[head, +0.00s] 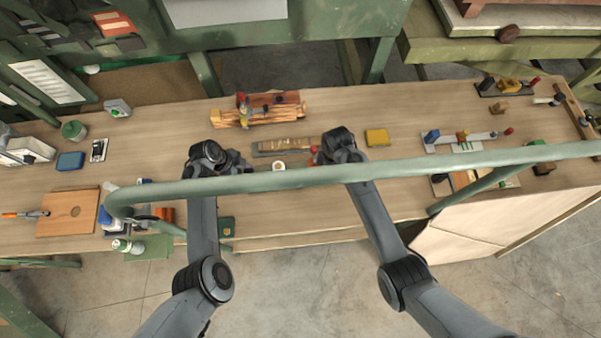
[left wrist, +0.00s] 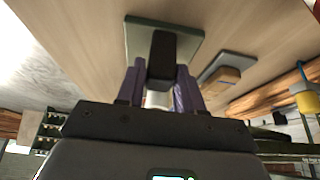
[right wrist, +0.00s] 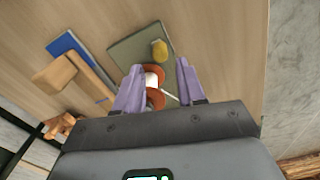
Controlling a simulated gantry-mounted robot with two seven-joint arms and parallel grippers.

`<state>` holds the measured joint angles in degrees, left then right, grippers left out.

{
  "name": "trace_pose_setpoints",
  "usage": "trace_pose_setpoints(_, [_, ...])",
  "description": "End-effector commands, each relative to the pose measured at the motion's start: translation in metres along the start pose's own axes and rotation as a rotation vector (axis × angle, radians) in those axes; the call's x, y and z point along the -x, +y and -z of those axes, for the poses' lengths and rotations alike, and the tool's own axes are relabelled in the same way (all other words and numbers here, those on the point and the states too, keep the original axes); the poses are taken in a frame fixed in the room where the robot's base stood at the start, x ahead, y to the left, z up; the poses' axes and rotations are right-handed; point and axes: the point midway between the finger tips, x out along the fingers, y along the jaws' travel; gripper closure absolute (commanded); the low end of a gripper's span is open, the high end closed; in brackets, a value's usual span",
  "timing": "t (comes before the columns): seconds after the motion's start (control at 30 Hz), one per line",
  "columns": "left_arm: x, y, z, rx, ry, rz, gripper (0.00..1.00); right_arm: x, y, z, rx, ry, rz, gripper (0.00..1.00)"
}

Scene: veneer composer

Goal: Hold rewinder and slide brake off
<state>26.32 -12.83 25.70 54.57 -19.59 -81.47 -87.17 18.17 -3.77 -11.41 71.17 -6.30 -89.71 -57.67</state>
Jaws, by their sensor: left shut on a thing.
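My left gripper (left wrist: 160,72) is shut on a dark upright block (left wrist: 163,50) of what looks like the rewinder, on a green base plate (left wrist: 190,32). A white round part (left wrist: 157,98) shows between its purple fingers. In the head view my left gripper (head: 238,163) is left of a small white roll (head: 279,166). My right gripper (right wrist: 158,80) is open around or just above orange-red discs (right wrist: 155,98) with a white centre (right wrist: 151,79); contact cannot be told. In the head view my right gripper (head: 318,156) is beside a small red part (head: 314,149). I cannot tell which part is the brake.
A brown strip (head: 285,146) lies behind the grippers, with a wooden plane-like tool (head: 258,114) farther back. A yellow block (head: 377,137) stands to the right. A green rail (head: 270,182) crosses in front.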

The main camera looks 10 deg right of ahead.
Motion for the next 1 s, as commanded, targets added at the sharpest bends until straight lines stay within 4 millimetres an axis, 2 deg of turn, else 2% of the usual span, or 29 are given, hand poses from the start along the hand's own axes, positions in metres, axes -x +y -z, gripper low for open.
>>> trace_pose_setpoints(0.47, [0.000, 0.000, 0.000, 0.000, 0.000, 0.000, 1.00, 0.001, 0.000, 0.000, 0.000, 0.000, 0.000, 0.61])
trace_pose_setpoints(0.7, [0.000, 0.000, 0.000, 0.000, 0.000, 0.000, 1.00, 0.019, 0.000, 0.000, 0.001, 0.000, 0.000, 0.61])
trace_pose_setpoints(1.0, [0.000, 0.000, 0.000, 0.000, 0.000, 0.000, 1.00, -0.001, 0.000, 0.000, 0.001, -0.002, 0.002, 0.61])
